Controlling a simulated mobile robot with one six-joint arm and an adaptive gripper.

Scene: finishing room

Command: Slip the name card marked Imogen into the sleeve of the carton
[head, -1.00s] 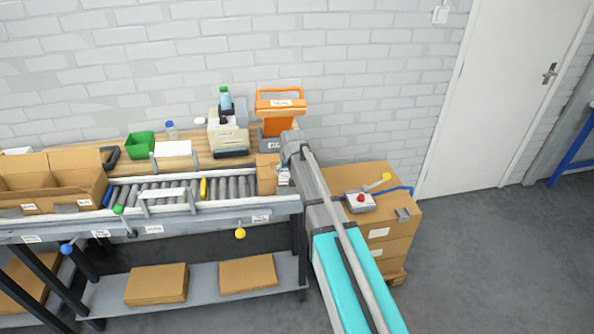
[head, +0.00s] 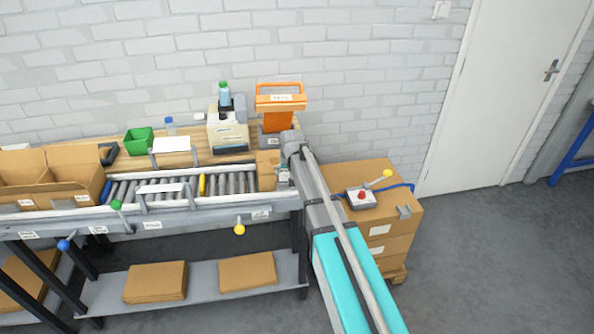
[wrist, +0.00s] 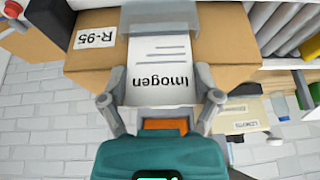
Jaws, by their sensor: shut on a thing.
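The white card marked Imogen (wrist: 160,88) lies flat between the fingers of my gripper (wrist: 160,78) in the wrist view. The gripper is shut on its side edges. The brown carton (wrist: 222,45), labelled R-95, is right behind the card. The card's far end reaches a grey sleeve (wrist: 178,17) on the carton's face; how deep it sits inside I cannot tell. In the head view the carton (head: 267,171) stands at the conveyor's right end, with my gripper at its right side, largely hidden by my arm.
The roller conveyor (head: 232,187) runs left to an open box (head: 48,184). An orange-handled device (head: 278,120) stands behind the carton. Stacked boxes (head: 382,221) with a red-button control box (head: 361,197) stand to the right. Open floor lies farther right.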

